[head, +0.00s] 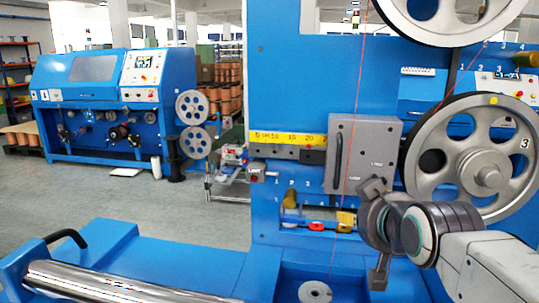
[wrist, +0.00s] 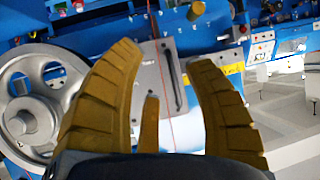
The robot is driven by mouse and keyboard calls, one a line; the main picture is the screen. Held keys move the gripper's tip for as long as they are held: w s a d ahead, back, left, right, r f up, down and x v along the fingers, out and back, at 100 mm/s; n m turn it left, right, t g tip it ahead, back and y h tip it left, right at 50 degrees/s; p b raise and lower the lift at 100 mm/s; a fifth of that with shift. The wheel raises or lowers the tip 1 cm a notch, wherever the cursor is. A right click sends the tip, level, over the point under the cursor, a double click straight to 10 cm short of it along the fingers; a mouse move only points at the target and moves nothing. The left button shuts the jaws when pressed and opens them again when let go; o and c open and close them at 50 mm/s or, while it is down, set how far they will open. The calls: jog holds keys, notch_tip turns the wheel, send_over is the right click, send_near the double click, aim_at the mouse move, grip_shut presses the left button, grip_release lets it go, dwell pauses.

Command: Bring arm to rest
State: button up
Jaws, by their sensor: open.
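My arm (head: 490,268) reaches in from the lower right in the head view, in front of the blue machine. My gripper (wrist: 162,58) shows in the wrist view with its two yellow-brown ribbed fingers spread wide. Nothing is held between them. A grey plate (wrist: 150,85) and a thin red wire show beyond the gap between the fingers. In the head view, the dark wrist joints hide most of the gripper, and its fingertips cannot be made out clearly. Whether the fingers touch anything cannot be told.
A large grey pulley (head: 440,155) marked 3 is close behind my wrist, with another pulley (head: 432,8) above. The red wire (head: 347,150) runs down past the grey plate (head: 365,135). A shiny roller (head: 100,280) lies at front left. Open floor (head: 215,225) lies at left.

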jog(key=s+f+g+p, duration=0.2)
jog(key=s+g+p, duration=0.2)
jog(key=s+p, duration=0.3)
jog(key=s+f+g+p, duration=0.1)
jog(key=s+g+p, duration=0.4)
jog(key=s, duration=1)
jog(key=shift+f+p, duration=0.35)
jog(key=shift+p, duration=0.85)
